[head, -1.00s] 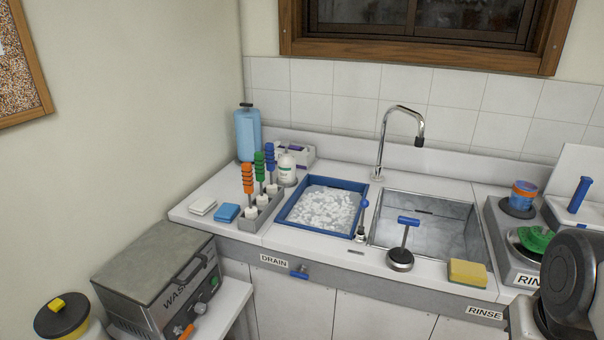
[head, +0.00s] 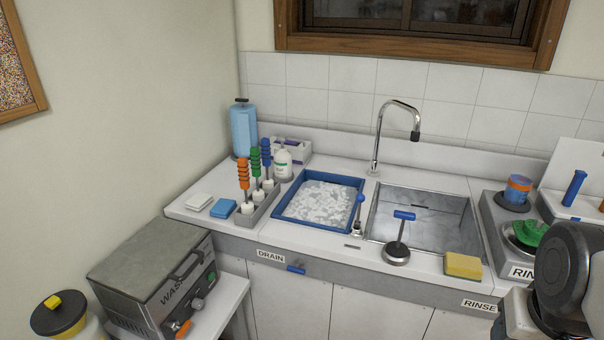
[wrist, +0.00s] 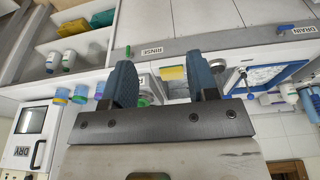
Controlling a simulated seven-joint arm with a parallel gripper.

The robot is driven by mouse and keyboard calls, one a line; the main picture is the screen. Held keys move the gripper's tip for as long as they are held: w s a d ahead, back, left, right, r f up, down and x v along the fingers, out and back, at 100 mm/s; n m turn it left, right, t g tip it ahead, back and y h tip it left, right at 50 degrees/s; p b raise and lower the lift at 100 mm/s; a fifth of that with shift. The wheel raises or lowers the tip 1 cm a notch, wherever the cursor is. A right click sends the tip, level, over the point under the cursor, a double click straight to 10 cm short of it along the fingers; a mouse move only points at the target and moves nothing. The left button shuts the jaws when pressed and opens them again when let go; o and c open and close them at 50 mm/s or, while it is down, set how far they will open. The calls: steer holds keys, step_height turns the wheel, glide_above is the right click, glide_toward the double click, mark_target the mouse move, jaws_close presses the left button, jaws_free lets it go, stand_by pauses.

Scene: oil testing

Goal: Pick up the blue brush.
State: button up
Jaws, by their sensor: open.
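The blue brush (head: 265,154) has a ribbed blue handle and stands upright in a grey holder (head: 262,209) on the counter, left of the foam basin. A green brush (head: 255,163) and an orange brush (head: 244,175) stand beside it, nearer the front. In the wrist view, my gripper (wrist: 165,82) has two dark blue fingers spread wide with nothing between them. The brushes cannot be made out in the wrist view. In the head view, my arm shows at the lower right, far from the brushes, and the fingertips are out of view.
A blue-rimmed basin of foam (head: 320,203) and a steel sink (head: 425,220) with a tall tap (head: 378,140) lie right of the brushes. A plunger-like tool (head: 398,245) and yellow sponge (head: 463,266) sit on the front edge.

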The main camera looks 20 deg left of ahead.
steer(key=w+a+r+n, duration=0.2)
steer(key=w+a+r, duration=0.25)
steer(key=w, duration=0.45)
steer(key=w+a+r+n+g, duration=0.1)
steer(key=w+a+r+n, duration=0.3)
steer(key=w, duration=0.5)
steer(key=w+a+r+n, duration=0.1)
steer(key=w+a+r, duration=0.4)
steer(key=w, duration=0.5)
steer(key=n+g, duration=0.2)
steer(key=n, duration=0.9)
glide_above(263, 138)
steer(key=f, duration=0.9)
steer(key=shift+d+f, duration=0.2)
steer(key=shift+d, duration=0.15)
steer(key=shift+a+f, duration=0.15)
steer(key=shift+a, duration=0.15)
steer(key=shift+f, duration=0.1)
